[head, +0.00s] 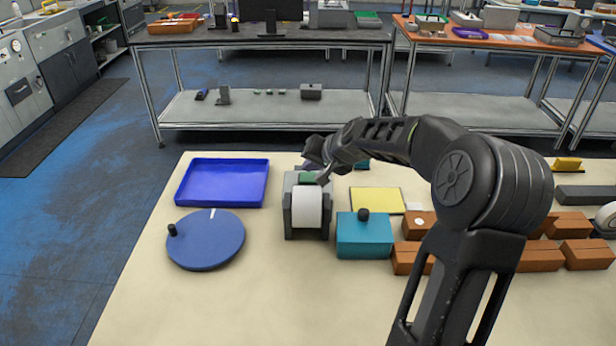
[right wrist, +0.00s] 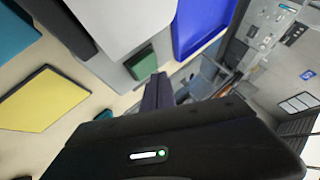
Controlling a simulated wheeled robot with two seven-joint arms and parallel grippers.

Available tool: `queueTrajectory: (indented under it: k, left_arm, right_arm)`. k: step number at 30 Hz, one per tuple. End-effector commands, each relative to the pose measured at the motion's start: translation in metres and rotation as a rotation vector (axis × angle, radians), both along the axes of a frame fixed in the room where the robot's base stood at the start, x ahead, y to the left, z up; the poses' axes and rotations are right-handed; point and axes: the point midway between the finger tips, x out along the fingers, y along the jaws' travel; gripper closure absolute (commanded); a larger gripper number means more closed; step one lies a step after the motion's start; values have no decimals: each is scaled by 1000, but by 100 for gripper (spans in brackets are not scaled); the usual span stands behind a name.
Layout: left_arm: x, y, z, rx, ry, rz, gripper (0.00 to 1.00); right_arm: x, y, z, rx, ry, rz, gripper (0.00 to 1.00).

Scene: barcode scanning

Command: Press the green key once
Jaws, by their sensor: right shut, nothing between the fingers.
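The green key (head: 307,177) is on top of a grey device (head: 289,196) with a white roll (head: 307,207) at its front. In the right wrist view the green key (right wrist: 141,62) shows as a green block on the pale device body, just beyond the fingertips. My right gripper (head: 321,176) is shut and empty, reaching in from the right with its fingers pointing down close to the key. The dark purple fingers (right wrist: 156,92) end right beside the key in the right wrist view. I cannot tell whether they touch it. My left gripper is not in view.
A blue tray (head: 222,203) and a blue turntable (head: 205,258) lie left of the device. A teal box with a black knob (head: 365,238), a yellow pad (head: 378,200) and several brown blocks (head: 540,257) lie right. The front left of the table (head: 200,310) is clear.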

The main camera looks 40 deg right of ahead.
Motion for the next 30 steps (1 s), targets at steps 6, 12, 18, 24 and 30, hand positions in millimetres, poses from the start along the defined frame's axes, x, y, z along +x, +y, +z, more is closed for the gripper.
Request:
queueTrajectory:
  k: [6,12,18,24,30]
  left_arm:
    - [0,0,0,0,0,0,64]
    - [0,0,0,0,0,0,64]
    - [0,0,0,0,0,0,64]
    - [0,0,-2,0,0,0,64]
    - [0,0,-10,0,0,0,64]
  right_arm:
    - [0,0,0,0,0,0,100]
    - [0,0,0,0,0,0,100]
    - [0,0,0,0,0,0,100]
    - [0,0,-1,0,0,0,100]
    - [0,0,-7,-1,-1,0,100]
